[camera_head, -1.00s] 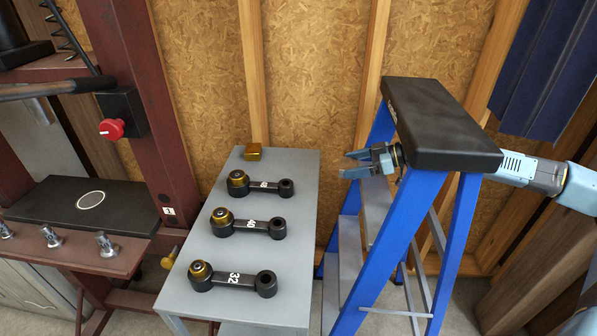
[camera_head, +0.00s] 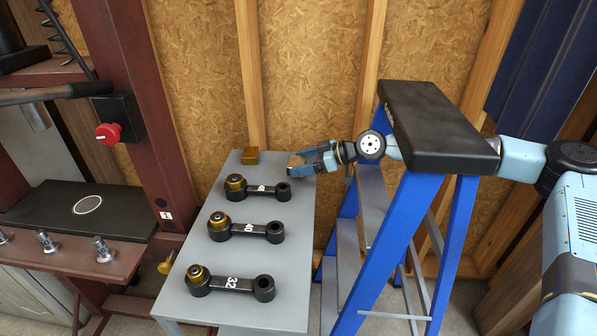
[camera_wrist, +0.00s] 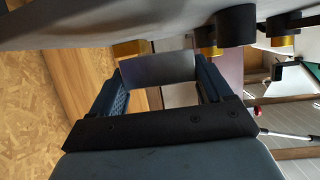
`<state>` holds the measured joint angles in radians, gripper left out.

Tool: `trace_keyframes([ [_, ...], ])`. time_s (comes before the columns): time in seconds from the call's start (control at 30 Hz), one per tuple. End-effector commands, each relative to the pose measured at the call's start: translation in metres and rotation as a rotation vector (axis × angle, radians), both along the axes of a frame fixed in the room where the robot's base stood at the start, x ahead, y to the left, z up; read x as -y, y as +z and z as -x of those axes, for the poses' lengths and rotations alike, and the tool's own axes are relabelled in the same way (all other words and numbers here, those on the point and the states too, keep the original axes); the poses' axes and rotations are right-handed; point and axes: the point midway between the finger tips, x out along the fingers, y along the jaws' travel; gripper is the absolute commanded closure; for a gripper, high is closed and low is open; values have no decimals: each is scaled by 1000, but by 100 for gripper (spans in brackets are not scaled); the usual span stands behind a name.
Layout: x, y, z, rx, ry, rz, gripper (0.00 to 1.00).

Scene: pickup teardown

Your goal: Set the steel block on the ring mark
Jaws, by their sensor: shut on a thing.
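The ring mark (camera_head: 87,205) is a pale circle on the black plate (camera_head: 35,212) of the red press at the left. My gripper (camera_head: 300,163) is at the far right corner of the grey table, well to the right of the ring mark. It is shut on the steel block (camera_wrist: 158,68), a plain grey piece between the two fingers in the wrist view. In the head view the block (camera_head: 294,161) shows small at the fingertips. I cannot tell its exact height over the table edge.
The grey table (camera_head: 300,235) holds several black arms with brass bushings (camera_head: 235,182) and a brass block (camera_head: 250,157). A blue stepladder (camera_head: 395,240) with a black top stands at the right, in front of my arm. The press has a red post and red knob (camera_head: 107,133).

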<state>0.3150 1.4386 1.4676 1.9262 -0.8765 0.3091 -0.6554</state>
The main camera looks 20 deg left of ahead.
Motion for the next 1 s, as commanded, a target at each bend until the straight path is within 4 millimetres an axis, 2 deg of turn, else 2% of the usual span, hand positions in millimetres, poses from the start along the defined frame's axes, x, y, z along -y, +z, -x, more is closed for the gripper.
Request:
trace_keyframes([
  [0.17,-19,1,6,2,4,-2,89],
  [0.3,-17,-20,5,-2,1,-2,89],
  [0.4,-18,-28,5,0,0,-2,89],
  [0.8,-18,-32,5,1,2,-2,89],
  [0.83,-17,-33,5,0,2,0,18],
  [1.0,-17,-33,5,0,2,0,2],
])
